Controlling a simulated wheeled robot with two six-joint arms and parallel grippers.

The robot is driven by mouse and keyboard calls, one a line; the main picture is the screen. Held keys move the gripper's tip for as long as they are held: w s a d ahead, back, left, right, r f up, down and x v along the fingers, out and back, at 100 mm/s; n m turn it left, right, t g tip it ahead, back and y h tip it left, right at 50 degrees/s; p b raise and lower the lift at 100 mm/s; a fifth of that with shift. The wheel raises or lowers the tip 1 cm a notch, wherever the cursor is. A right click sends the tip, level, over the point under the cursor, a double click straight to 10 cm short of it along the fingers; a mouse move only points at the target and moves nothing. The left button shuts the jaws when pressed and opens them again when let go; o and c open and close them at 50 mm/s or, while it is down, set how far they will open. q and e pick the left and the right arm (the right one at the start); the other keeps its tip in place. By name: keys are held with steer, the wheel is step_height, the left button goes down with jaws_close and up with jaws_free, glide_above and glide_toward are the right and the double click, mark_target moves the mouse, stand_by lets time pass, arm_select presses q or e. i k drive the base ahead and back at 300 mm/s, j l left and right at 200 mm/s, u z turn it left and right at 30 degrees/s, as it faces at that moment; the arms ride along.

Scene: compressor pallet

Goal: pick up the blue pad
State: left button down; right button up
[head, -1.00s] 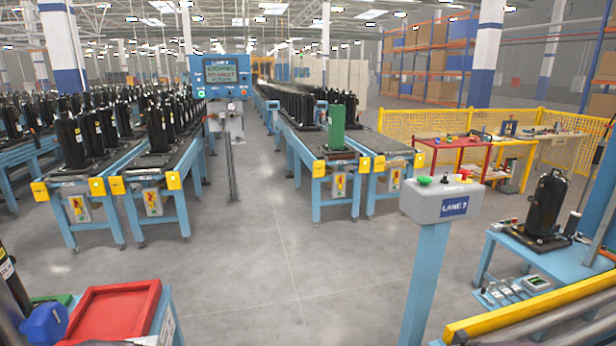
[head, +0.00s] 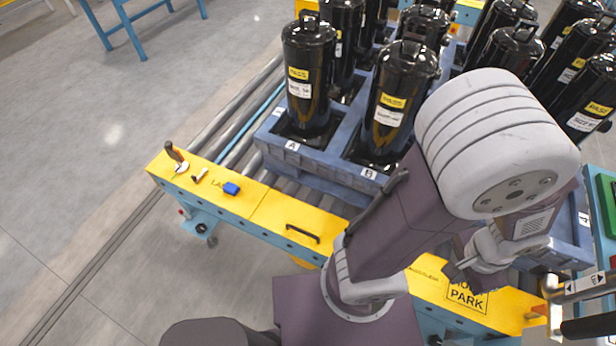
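The blue pad (head: 231,188) is a small blue block. It lies on the yellow ledge (head: 275,215) at the front of the roller conveyor, left of centre in the head view. Nothing touches or covers it from above. One of my arms, seemingly the right, rises from the bottom centre and bends over to the right, well away from the pad. Its wrist end is near the right side of the ledge, and its fingers are not clear enough to tell open from shut. My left gripper is not in view.
A screwdriver (head: 176,155) and a small tool (head: 199,176) lie left of the pad; a black handle (head: 303,233) is to its right. Behind, a blue-grey pallet (head: 290,157) carries several black compressors (head: 309,80). Open floor (head: 90,140) lies to the left.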

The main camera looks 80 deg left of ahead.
mark_target(230, 189)
steer(key=u, duration=3.75)
